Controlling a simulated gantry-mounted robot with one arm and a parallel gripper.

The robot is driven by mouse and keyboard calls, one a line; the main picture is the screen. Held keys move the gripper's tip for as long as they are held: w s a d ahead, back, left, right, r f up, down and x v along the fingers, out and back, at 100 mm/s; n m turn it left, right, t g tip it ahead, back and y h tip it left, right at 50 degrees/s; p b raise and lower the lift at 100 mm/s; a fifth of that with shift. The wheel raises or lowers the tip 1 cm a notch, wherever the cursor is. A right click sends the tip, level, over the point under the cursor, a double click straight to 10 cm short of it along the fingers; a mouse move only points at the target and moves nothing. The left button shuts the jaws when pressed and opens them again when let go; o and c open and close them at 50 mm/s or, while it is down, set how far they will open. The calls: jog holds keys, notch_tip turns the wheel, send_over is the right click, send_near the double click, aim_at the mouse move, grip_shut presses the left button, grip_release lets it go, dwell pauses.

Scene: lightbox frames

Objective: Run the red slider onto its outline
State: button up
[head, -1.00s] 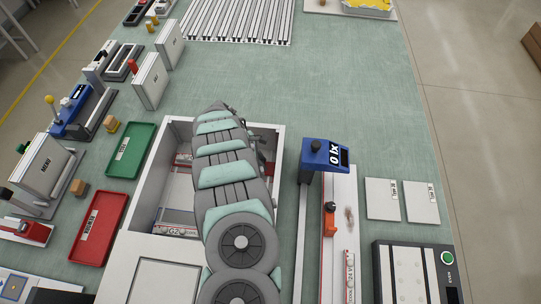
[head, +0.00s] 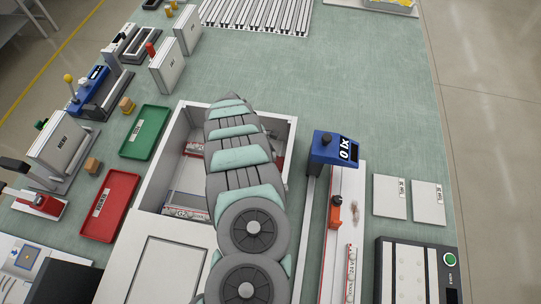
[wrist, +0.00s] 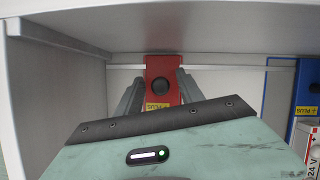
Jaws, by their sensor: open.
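The gripper body covers the floor in front of the slider. No outline for the slider can be made out. In the head view my arm reaches down into the white box (head: 165,150) and hides the gripper.
A blue part (wrist: 307,88) with a PLUS label stands at the right, above a white 24 V part (wrist: 313,145). The box side wall (wrist: 28,90) is close on the left. In the head view, red (head: 110,206) and green trays (head: 146,132) lie left of the box.

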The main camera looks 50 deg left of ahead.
jog(key=shift+r, duration=0.15)
jog(key=v, duration=1)
jog(key=shift+s+r, duration=0.2)
dwell(0.3)
